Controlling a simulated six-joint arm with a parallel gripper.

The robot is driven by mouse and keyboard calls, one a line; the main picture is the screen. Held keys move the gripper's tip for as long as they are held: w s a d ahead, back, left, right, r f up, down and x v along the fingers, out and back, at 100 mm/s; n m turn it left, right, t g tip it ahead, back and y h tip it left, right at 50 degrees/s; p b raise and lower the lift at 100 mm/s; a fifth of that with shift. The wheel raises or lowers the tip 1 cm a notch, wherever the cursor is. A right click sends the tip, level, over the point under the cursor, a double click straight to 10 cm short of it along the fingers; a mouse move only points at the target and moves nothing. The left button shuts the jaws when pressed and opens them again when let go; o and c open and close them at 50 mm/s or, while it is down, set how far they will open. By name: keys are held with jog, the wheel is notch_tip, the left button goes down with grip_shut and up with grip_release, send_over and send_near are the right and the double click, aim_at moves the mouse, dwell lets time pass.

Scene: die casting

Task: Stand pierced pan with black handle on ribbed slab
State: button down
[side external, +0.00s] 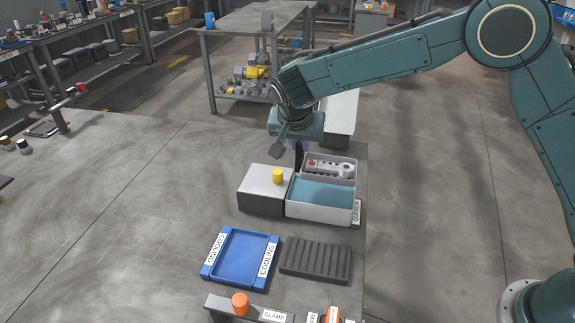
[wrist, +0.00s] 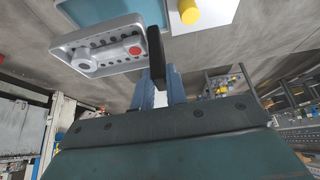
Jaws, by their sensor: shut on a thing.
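The pierced pan (side external: 349,160) is a light grey shallow tray with holes in its floor. It shows at upper left in the wrist view (wrist: 72,62). A grey casting (side external: 334,169) with a red spot lies in it. My gripper (side external: 298,146) is shut on the pan's upright black handle (wrist: 155,45), between blue fingers (wrist: 160,88). The pan appears level, at the far side of the quench tank (side external: 318,213); I cannot tell its exact height over the tank. The dark ribbed slab (side external: 316,260) lies bare on the table, nearer the camera than the tank.
A grey block (side external: 262,200) with a yellow knob (side external: 278,176) stands left of the tank. A blue cooling tray (side external: 240,258) lies left of the slab. A clamp fixture (side external: 240,303) with orange knobs stands at the front. The table's left part is clear.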

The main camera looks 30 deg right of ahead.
jog(key=shift+r, duration=0.35)
